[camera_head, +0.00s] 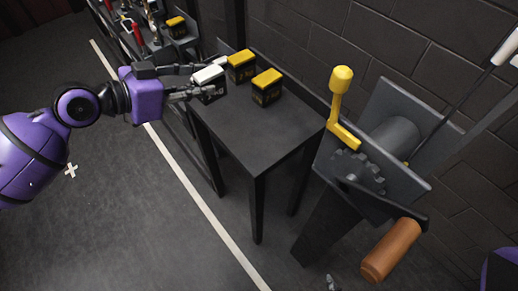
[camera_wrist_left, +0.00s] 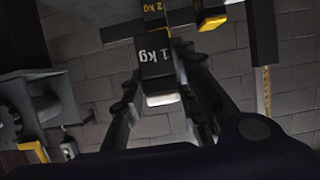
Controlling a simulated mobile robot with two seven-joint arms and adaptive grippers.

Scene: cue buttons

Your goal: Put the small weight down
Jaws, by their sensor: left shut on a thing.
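The small weight (camera_head: 208,80) is a dark block with a white top, at the left end of the dark table (camera_head: 262,128). In the left wrist view the weight (camera_wrist_left: 156,62) is marked 1 kg and sits between the fingers. My left gripper (camera_head: 200,88) is shut on it. I cannot tell whether its underside touches the table. A yellow-topped weight (camera_head: 241,66) marked 2 kg stands close behind it, and another yellow-topped weight (camera_head: 267,87) stands to the right, both on the table.
A grey machine with a yellow lever (camera_head: 341,95) and a brown handle (camera_head: 391,250) stands right of the table. A rack (camera_head: 150,40) with tools and a yellow-topped block (camera_head: 176,25) is at the back left. The table's front half is clear.

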